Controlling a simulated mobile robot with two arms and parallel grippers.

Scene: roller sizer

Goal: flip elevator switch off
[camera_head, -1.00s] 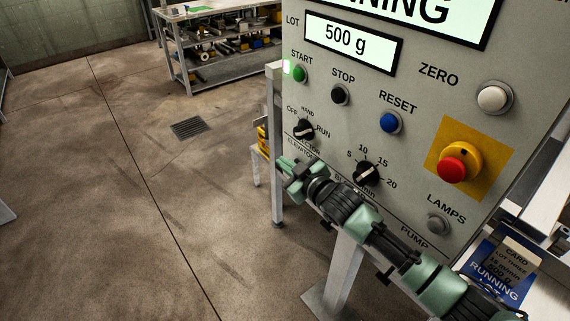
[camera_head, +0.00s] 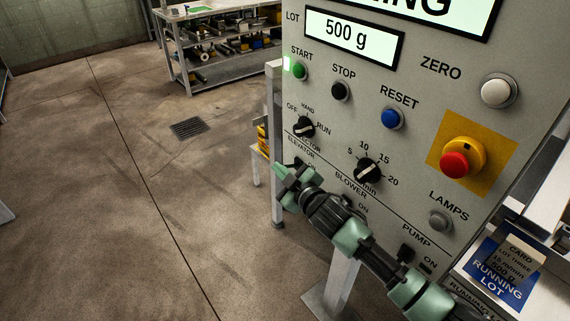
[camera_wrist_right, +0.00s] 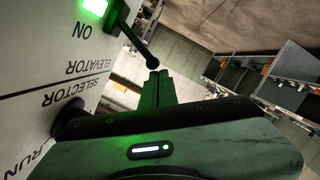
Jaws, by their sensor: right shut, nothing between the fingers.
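The elevator switch (camera_wrist_right: 136,42) is a black toggle lever with a rounded tip, standing out from the grey panel in the right wrist view. The upside-down labels ON and ELEVATOR are beside it, and a green lamp (camera_wrist_right: 95,7) glows near its base. In the head view the switch is mostly hidden by my gripper, below the ELEVATOR label (camera_head: 300,147). My right gripper (camera_head: 283,178) is shut and empty at the panel's lower left edge. In the wrist view its fingertips (camera_wrist_right: 157,76) are close to the lever's tip; I cannot tell whether they touch. My left gripper is not in view.
The control panel (camera_head: 330,105) carries a selector knob (camera_head: 304,127), a speed knob (camera_head: 367,171), several buttons and a red emergency stop (camera_head: 455,164). BLOWER and PUMP switches lie along its lower edge, near my right arm. Open floor (camera_head: 140,230) lies to the left.

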